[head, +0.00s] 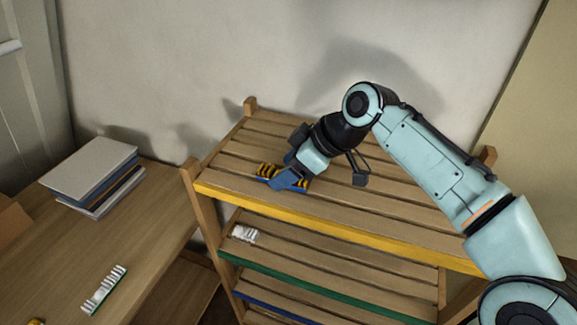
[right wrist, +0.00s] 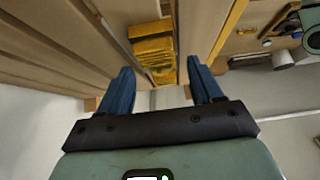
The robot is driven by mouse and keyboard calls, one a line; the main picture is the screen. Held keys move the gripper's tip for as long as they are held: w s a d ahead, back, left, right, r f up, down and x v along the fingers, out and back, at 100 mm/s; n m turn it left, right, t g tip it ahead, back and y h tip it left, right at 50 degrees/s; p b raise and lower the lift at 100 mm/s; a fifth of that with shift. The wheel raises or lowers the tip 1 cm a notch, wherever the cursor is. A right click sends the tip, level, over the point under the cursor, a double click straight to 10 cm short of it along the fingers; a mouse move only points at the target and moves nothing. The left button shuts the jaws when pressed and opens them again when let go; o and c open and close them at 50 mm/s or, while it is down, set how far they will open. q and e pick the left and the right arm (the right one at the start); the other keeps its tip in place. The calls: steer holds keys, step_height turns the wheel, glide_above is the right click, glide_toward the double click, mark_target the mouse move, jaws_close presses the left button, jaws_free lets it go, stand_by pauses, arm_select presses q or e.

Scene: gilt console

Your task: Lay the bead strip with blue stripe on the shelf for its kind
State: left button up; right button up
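A bead strip (head: 267,170) with yellow and dark beads and a blue edge lies on the top shelf, whose front edge is yellow (head: 330,227). My right gripper (head: 285,181) is over the strip and hides its middle. In the right wrist view my gripper's two blue fingers (right wrist: 162,84) stand apart, and yellow beads (right wrist: 152,46) show beyond and between the tips. I cannot see the fingers touching the strip. Below are a shelf with a green front edge (head: 310,275) and one with a blue front edge (head: 275,307). My left gripper is not in view.
A white bead strip (head: 245,233) lies on the green-edged shelf. Another white strip with a green edge (head: 104,290) lies on the wooden table (head: 150,235) at left, near a stack of books (head: 95,175). The right part of the top shelf looks free beneath my arm.

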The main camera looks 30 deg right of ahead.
steer(key=shift+r, duration=0.1)
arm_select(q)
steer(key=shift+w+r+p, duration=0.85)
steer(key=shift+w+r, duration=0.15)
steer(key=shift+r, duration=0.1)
arm_select(e)
steer(key=v, duration=1.2)
